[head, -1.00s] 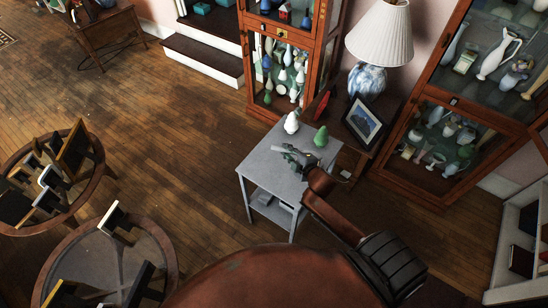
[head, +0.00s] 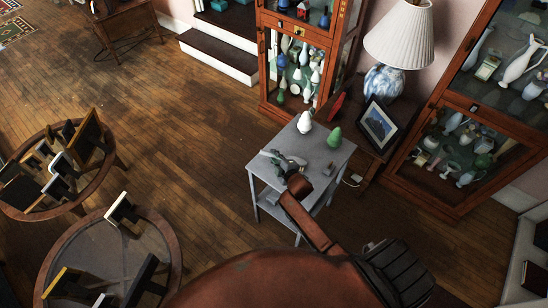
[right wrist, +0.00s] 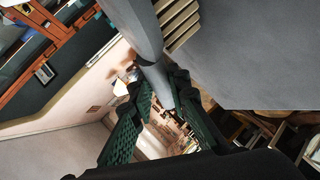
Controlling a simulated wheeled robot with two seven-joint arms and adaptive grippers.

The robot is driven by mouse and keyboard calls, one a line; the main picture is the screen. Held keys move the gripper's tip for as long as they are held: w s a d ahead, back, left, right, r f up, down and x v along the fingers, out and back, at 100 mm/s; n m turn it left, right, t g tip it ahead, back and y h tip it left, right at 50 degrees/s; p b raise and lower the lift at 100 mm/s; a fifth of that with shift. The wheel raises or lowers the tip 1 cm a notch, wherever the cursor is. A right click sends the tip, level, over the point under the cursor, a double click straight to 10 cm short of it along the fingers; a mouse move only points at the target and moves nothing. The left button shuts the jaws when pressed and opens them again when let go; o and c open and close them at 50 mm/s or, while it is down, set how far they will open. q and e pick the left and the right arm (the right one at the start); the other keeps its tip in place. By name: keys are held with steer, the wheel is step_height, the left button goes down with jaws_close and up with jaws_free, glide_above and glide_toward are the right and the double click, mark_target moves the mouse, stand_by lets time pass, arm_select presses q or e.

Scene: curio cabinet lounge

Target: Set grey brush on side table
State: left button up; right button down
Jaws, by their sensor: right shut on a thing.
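The grey side table (head: 318,149) stands at the middle right of the head view, with a lower shelf. My right gripper (head: 284,161) is over the left part of its top. It is shut on the grey brush (head: 268,153), whose end sticks out to the left of the fingers. In the right wrist view the grey brush (right wrist: 145,42) runs between the green-padded fingers (right wrist: 150,108). I cannot tell whether the brush touches the tabletop. My left gripper is out of view.
A white pear-shaped ornament (head: 305,123) and a green one (head: 334,137) stand at the table's back edge. A small grey object (head: 327,170) lies near its right edge. A lamp (head: 398,40) and picture frame (head: 378,124) stand behind, between glass cabinets.

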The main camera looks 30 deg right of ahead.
steer(key=shift+f, duration=0.2)
steer(key=c, duration=2)
jaws_free()
steer(key=shift+c, duration=0.2)
steer(key=shift+o, duration=1)
steer(key=shift+r, duration=0.1)
steer(key=shift+s+r, duration=0.15)
steer(key=shift+s, duration=0.15)
steer(key=p+v, duration=0.1)
steer(key=v, duration=1)
steer(key=shift+p, duration=0.4)
steer(key=shift+s, duration=0.2)
